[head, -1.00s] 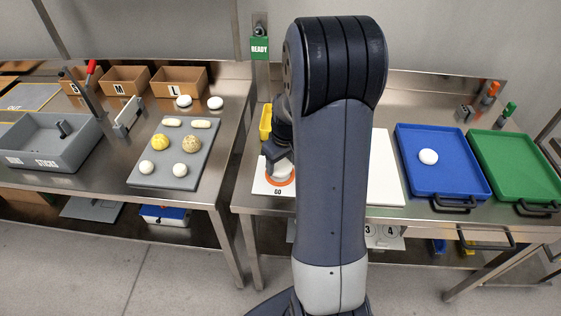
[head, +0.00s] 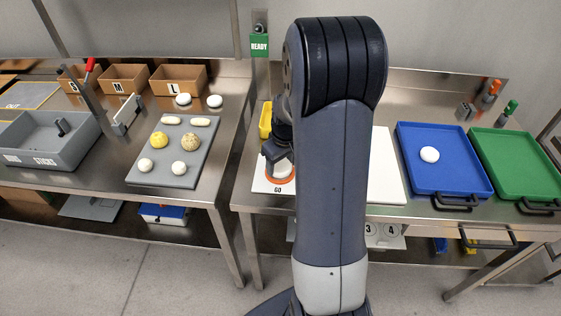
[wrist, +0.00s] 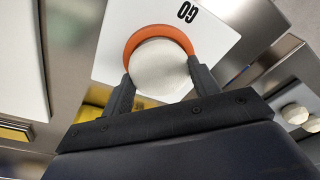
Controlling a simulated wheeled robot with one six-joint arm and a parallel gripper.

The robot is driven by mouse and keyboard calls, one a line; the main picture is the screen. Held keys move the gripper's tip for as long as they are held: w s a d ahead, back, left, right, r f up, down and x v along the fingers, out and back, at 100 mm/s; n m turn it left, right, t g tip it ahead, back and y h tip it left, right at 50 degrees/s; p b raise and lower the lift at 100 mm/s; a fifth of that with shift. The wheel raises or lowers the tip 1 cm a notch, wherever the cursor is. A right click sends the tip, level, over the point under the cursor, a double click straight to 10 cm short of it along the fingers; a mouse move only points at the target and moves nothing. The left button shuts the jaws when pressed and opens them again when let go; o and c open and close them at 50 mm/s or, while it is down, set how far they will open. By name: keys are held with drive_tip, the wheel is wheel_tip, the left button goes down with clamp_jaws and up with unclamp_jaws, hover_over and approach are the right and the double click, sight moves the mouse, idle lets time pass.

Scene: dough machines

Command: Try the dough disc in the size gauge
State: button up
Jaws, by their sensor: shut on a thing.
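The white dough disc (wrist: 160,70) is between the two fingers of my gripper (wrist: 160,88) in the wrist view. My gripper is shut on it. The orange ring of the size gauge (wrist: 133,42) lies on a white plate marked GO (wrist: 215,32) and curves around the far side of the disc. I cannot tell whether the disc is inside the ring or just above it. In the head view the orange ring (head: 281,181) shows at the left of my arm, with my gripper over it; my arm hides part of the plate.
A blue tray (head: 465,180) with a white disc (head: 429,154) and a green tray (head: 515,160) stand at the right. A yellow container (head: 265,120) is behind the gauge. At left are a grey board (head: 170,170) with several dough pieces and a grey bin (head: 40,150).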

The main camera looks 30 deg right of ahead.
drive_tip(key=shift+f+b, duration=0.3)
drive_tip(key=shift+f, duration=0.1)
idle(0.5)
drive_tip(key=o, duration=1.1)
drive_tip(key=shift+c, duration=0.2)
wheel_tip(320, 180, up, 11)
drive_tip(key=s, duration=0.1)
drive_tip(key=shift+s+d, duration=0.15)
drive_tip(key=shift+s, duration=0.15)
drive_tip(key=shift+f, duration=0.2)
